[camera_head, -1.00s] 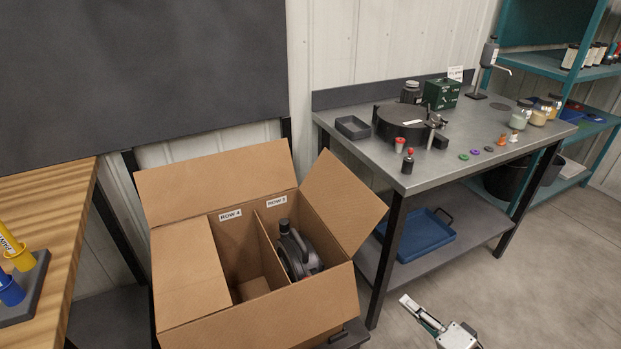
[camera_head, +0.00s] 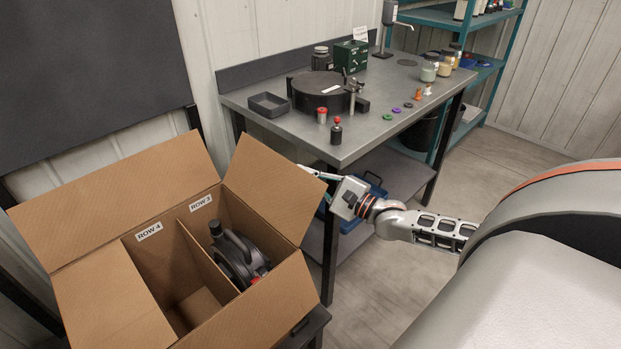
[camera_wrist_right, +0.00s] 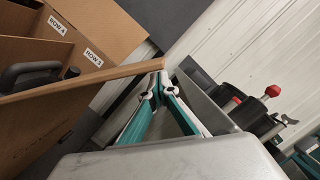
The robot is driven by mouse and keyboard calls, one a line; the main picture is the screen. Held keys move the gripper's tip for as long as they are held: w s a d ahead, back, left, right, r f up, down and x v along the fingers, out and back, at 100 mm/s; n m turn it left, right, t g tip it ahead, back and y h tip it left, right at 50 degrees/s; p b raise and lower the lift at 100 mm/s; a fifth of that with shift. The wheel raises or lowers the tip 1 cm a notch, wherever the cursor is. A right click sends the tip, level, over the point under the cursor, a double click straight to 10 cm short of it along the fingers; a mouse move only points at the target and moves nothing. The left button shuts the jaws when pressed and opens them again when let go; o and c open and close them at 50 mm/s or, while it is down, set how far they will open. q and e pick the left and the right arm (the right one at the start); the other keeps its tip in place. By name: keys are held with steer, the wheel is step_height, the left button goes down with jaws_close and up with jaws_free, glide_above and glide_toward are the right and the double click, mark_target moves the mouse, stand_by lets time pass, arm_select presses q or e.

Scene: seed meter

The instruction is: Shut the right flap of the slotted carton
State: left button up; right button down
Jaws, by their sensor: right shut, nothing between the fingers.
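The slotted carton (camera_head: 240,318) stands at the lower left of the head view. Its right flap (camera_head: 272,188) is open and slants up and outward; its edge also shows in the right wrist view (camera_wrist_right: 100,82). The left flap (camera_head: 105,300) lies folded inward and the back flap (camera_head: 120,200) stands open. My right gripper (camera_head: 308,171) is shut and empty at the outer side of the right flap, near its upper right corner. In the right wrist view its fingertips (camera_wrist_right: 158,84) are close to the flap's end; I cannot tell whether they touch. My left gripper is not in view.
Inside the carton, a dark round device (camera_head: 238,258) sits in the ROW 3 compartment. A metal workbench (camera_head: 385,128) with jars and small parts stands behind my right gripper, with a blue tray (camera_head: 350,205) on its lower shelf. Open floor (camera_head: 365,285) lies right of the carton.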

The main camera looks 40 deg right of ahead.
mark_target(289, 164)
steer(key=x, duration=0.4)
steer(key=shift+w+b, duration=0.15)
steer(key=shift+b, duration=0.15)
steer(key=shift+w+a+r, duration=0.1)
steer(key=shift+w+a, duration=0.05)
steer(key=shift+w, duration=0.25)
